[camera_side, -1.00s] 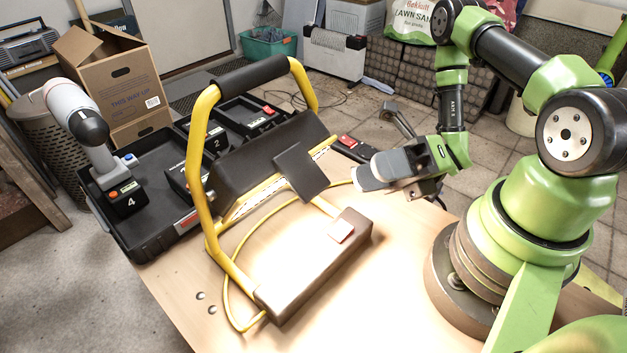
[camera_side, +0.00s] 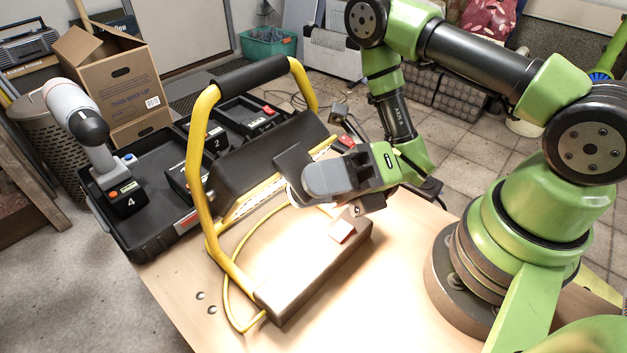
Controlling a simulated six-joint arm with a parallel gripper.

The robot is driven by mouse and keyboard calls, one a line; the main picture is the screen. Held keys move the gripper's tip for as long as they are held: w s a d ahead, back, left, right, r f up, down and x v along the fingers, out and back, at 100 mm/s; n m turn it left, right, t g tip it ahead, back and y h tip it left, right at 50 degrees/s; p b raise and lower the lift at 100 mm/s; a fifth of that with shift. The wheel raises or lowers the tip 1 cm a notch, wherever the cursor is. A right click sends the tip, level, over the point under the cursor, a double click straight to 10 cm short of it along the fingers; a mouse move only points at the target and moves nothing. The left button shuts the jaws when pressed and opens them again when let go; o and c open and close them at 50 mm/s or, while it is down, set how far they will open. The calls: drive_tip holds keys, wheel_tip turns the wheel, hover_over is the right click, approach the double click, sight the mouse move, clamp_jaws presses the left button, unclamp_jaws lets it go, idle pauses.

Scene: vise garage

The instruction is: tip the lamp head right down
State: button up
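The work lamp has a yellow tube frame (camera_side: 196,165) with a black grip on top, and a brown base block (camera_side: 318,268) with a red-and-white switch. Its dark lamp head (camera_side: 250,150) hangs tilted between the frame's sides, and bright light falls on the table below. A flat dark tab (camera_side: 291,162) sticks out at the head's lower right edge. My gripper (camera_side: 310,188) is at the tab's right, its grey fingers overlapping the tab in this view. I cannot tell whether they touch it. The finger gap is not clear, and nothing shows held.
A black tool case (camera_side: 160,235) with a drill (camera_side: 85,125) and numbered batteries stands behind and left of the lamp. A yellow cable (camera_side: 228,290) loops around the lamp on the wooden table (camera_side: 385,290). The table's front is clear.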

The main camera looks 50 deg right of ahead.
drive_tip(key=shift+c, duration=0.2)
clamp_jaws()
drive_tip(key=shift+f+n, duration=0.45)
drive_tip(key=shift+n, duration=0.05)
drive_tip(key=shift+f, duration=0.3)
drive_tip(key=shift+o, duration=0.2)
unclamp_jaws()
drive_tip(key=shift+v, duration=4.95)
